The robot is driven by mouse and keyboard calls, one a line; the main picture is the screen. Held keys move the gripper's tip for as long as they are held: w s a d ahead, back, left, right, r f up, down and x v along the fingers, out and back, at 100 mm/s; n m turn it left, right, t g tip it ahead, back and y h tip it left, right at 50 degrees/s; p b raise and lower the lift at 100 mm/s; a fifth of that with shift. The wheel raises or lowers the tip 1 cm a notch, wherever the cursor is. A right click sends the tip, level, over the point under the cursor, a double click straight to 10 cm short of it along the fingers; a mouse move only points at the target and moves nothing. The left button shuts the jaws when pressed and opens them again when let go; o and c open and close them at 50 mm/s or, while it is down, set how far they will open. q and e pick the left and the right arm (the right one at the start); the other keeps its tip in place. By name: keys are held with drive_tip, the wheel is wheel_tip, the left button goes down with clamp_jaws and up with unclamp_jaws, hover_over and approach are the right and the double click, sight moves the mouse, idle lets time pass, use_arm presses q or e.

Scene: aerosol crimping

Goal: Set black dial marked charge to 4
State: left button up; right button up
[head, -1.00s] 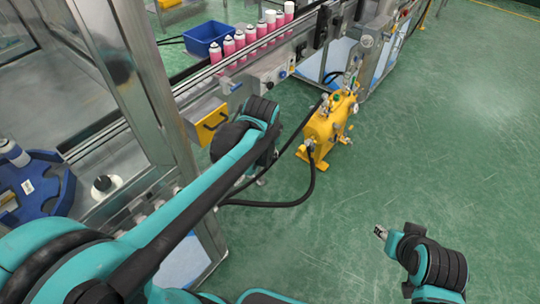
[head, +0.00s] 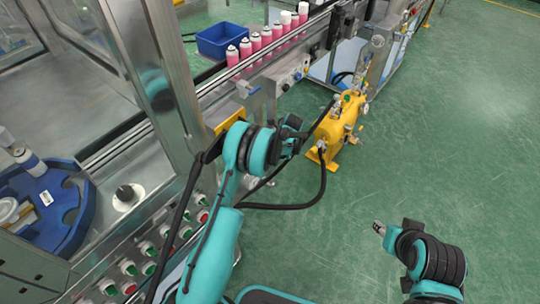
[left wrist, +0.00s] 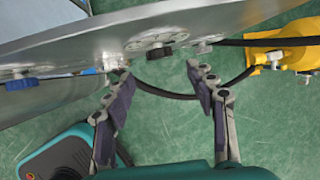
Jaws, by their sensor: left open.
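In the left wrist view a black dial (left wrist: 158,52) on a round, pale, scale-like plate sits on a metal panel (left wrist: 215,20). Its lettering and setting are too small to read. My left gripper (left wrist: 157,76) is open and empty, its fingers apart on either side below the dial, not touching it. In the head view my left gripper (head: 293,132) is beside the conveyor front, left of the yellow unit. Another black knob on a white disc (head: 127,194) is on the machine table. My right gripper (head: 379,228) is over open floor; its jaws are too small to judge.
A blue knob (left wrist: 20,86) is on the same panel at the left. A yellow pressure unit (head: 335,128) with a black hose (head: 300,206) stands nearby. Pink cans (head: 256,45) line the conveyor by a blue bin (head: 220,40). Floor to the right is clear.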

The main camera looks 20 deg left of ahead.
use_arm(q)
drive_tip(key=b+x, duration=0.2)
drive_tip(key=x, duration=0.5)
drive_tip(key=c, duration=1.2)
